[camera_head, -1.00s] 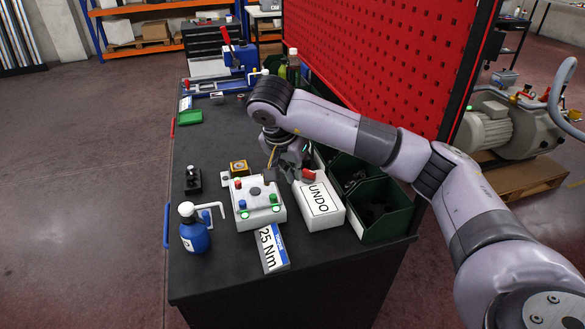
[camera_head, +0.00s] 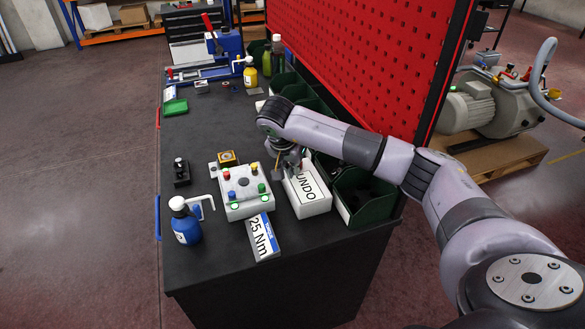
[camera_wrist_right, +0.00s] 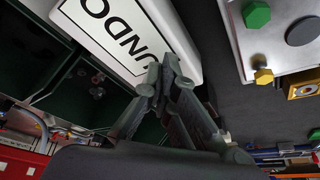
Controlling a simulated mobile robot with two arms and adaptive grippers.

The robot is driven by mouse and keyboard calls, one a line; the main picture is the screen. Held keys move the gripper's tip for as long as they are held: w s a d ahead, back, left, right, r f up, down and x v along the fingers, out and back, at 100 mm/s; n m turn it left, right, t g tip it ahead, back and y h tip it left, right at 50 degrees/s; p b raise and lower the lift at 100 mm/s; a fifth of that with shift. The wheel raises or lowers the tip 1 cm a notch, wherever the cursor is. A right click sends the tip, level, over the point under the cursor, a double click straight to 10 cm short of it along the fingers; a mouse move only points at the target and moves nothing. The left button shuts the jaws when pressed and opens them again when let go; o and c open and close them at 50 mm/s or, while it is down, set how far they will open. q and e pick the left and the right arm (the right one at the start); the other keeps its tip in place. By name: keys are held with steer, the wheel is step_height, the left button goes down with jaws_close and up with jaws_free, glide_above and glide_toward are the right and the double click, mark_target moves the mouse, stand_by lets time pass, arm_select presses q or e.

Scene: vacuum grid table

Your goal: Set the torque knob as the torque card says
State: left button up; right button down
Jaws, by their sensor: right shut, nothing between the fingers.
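The torque card (camera_head: 263,237), a white plate with a blue edge reading "25 Nm", lies flat in front of a white fixture block (camera_head: 246,208). The block has coloured knobs and a dark round piece (camera_head: 243,182) on top; I cannot tell for sure which part is the torque knob. A yellow unit with a dark dial (camera_head: 227,158) sits behind the block. My right gripper (camera_head: 286,169) is above the back end of the white box marked UNDO (camera_head: 308,193). In the right wrist view its fingers (camera_wrist_right: 158,82) are together and empty. My left gripper is out of view.
Green bins (camera_head: 366,209) line the right side below the red pegboard (camera_head: 360,60). The left table strip is mostly clear.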

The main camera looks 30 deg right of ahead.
steer(key=shift+d, duration=0.15)
steer(key=shift+d+n, duration=0.1)
steer(key=shift+n, duration=0.2)
